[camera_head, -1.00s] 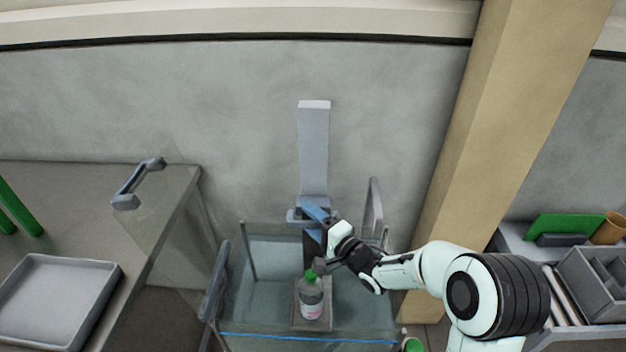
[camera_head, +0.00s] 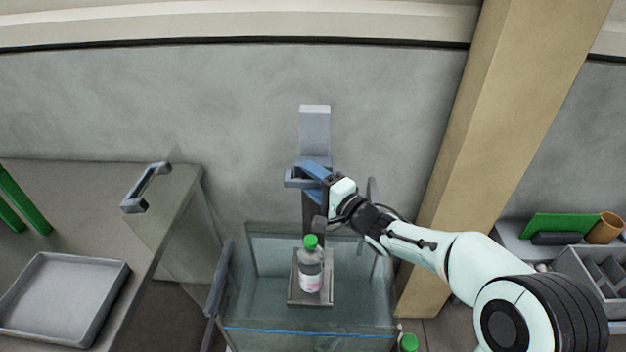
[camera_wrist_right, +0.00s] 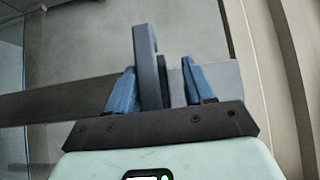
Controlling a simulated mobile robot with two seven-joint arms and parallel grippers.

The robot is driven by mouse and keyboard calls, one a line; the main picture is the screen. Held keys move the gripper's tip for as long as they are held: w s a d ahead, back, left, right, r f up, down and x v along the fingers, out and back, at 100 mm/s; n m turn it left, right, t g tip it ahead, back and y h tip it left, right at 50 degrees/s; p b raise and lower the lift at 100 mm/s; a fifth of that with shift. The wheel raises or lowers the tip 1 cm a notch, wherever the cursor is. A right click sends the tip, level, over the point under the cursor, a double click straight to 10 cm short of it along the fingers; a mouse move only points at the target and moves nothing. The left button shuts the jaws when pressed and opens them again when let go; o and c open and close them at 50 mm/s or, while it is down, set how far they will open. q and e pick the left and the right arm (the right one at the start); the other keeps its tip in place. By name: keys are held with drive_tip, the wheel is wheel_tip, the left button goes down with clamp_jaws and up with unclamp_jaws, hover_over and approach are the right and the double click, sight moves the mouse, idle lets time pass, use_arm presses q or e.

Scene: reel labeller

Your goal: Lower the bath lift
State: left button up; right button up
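The bath lift has a grey upright post (camera_head: 315,125) on the wall, a grey-blue handle (camera_head: 293,180), and a small platform (camera_head: 325,297) below. A clear bottle with a green cap (camera_head: 311,270) stands upright on the platform. The platform is over the glass-walled bath (camera_head: 250,300); I cannot tell its exact height against the water. My right gripper (camera_head: 312,172) is at the handle. My left gripper is out of view.
A bench with an empty grey tray (camera_head: 60,300) and green bars (camera_head: 22,200) is at left. A clear panel with a grey handle (camera_head: 146,187) stands at its edge. A tan pillar (camera_head: 500,130) rises behind my right arm. Another green cap (camera_head: 409,342) shows at the bath's front right.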

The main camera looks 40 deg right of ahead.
drive_tip(key=shift+r, duration=0.15)
drive_tip(key=s+d+p, duration=0.1)
drive_tip(key=s+p, duration=0.2)
drive_tip(key=s, duration=1.2)
drive_tip(key=shift+s+d, duration=0.15)
drive_tip(key=shift+s, duration=0.05)
idle(0.7)
drive_tip(key=shift+p, duration=0.3)
idle(0.4)
